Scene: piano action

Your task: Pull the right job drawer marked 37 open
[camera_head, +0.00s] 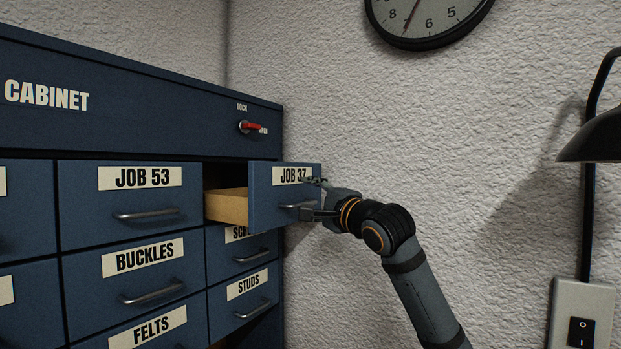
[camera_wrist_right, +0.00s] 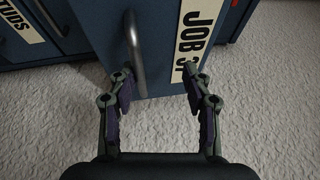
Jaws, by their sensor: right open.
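The drawer marked JOB 37 (camera_head: 265,205) is pulled partway out of the blue cabinet (camera_head: 140,95), in its top row at the right end. Its light wooden side (camera_head: 228,207) shows. My right gripper (camera_head: 314,199) is at the drawer's front, by its metal handle. In the right wrist view the gripper (camera_wrist_right: 158,88) has its two fingers apart. The handle (camera_wrist_right: 134,48) lies between the lines of the fingers, nearer the left one, and the label (camera_wrist_right: 198,38) is by the right one. Whether the fingers touch the drawer I cannot tell. My left gripper is not seen.
A closed JOB 53 drawer (camera_head: 130,205) is left of the open one. The STUDS drawer (camera_head: 243,292) and another closed drawer are below it. A red lock lever (camera_head: 251,127) is above. A textured wall stands behind; a dark lamp (camera_head: 595,137) is at the far right.

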